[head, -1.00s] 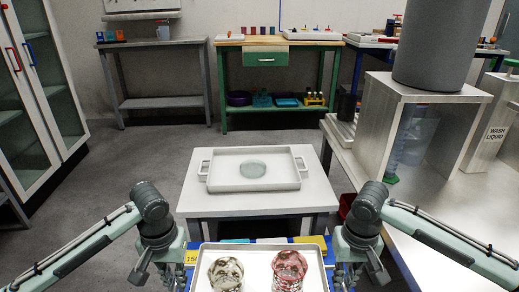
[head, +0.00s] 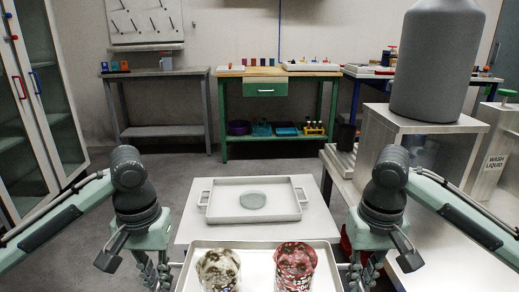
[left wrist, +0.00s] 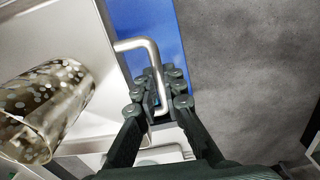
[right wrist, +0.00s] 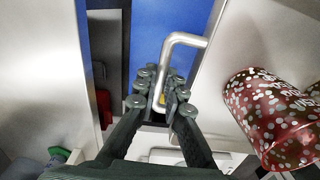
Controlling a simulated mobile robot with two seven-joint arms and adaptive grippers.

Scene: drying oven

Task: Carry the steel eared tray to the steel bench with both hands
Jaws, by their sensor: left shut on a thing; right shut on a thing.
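The steel eared tray (head: 262,255) is a shallow pale metal tray at the bottom of the head view. It carries a brown-and-white speckled vessel (head: 218,268) and a red-and-white speckled vessel (head: 296,266), both upright. My left gripper (left wrist: 158,98) is shut on the tray's left bent steel ear (left wrist: 150,55). My right gripper (right wrist: 164,97) is shut on its right ear (right wrist: 184,40). The tray looks level; its near edge is out of the head view. A grey steel-looking bench (head: 165,73) stands at the back left; I cannot tell whether it is the task's bench.
A low white table (head: 318,222) just ahead holds another handled tray (head: 225,183) with a pale round disc. A counter with a box (head: 440,125) and big grey bottle (head: 437,60) is at right. A green workbench (head: 262,88) stands at the back. Grey floor is open at left.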

